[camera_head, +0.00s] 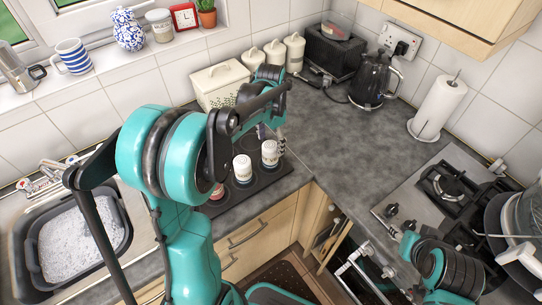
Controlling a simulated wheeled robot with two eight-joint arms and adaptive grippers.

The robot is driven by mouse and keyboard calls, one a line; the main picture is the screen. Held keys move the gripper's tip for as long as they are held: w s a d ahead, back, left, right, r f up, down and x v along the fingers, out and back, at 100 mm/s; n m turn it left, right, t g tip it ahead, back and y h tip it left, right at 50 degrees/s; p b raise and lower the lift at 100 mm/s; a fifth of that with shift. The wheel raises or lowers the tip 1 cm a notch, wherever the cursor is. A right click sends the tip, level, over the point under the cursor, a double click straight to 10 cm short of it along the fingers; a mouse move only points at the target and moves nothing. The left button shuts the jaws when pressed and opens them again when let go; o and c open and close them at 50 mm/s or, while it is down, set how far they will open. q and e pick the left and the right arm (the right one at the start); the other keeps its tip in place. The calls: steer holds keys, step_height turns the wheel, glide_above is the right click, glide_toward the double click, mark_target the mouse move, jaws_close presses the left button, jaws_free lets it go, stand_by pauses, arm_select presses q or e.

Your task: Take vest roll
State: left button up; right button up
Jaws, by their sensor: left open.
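No thing in view is clearly a vest roll. Two pale upright rolls or pots, one at the left (242,168) and one at the right (270,153), stand in a dark tray (283,172) on the counter. A reddish one (217,191) is partly hidden behind my left arm. A white paper roll (439,105) stands upright on a holder at the right. My left gripper (279,143) is open, pointing down just above and behind the right pale roll; touching or apart is unclear. My right arm's end (408,241) is low at the right; its fingers are unclear.
A soapy basin (75,240) sits in the sink at left. A cream bread bin (219,87), canisters (274,54) and a black kettle (372,81) line the back. A gas hob (450,190) is at right. The middle counter (335,145) is clear.

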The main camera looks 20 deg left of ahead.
mark_target(270, 160)
arm_select(q)
steer(key=f+b, duration=0.1)
steer(key=f, duration=0.2)
steer(key=f+b, duration=0.1)
steer(key=f, duration=0.2)
steer(key=shift+s+d, duration=0.1)
steer(key=shift+s, duration=0.1)
steer(key=c, duration=1.4)
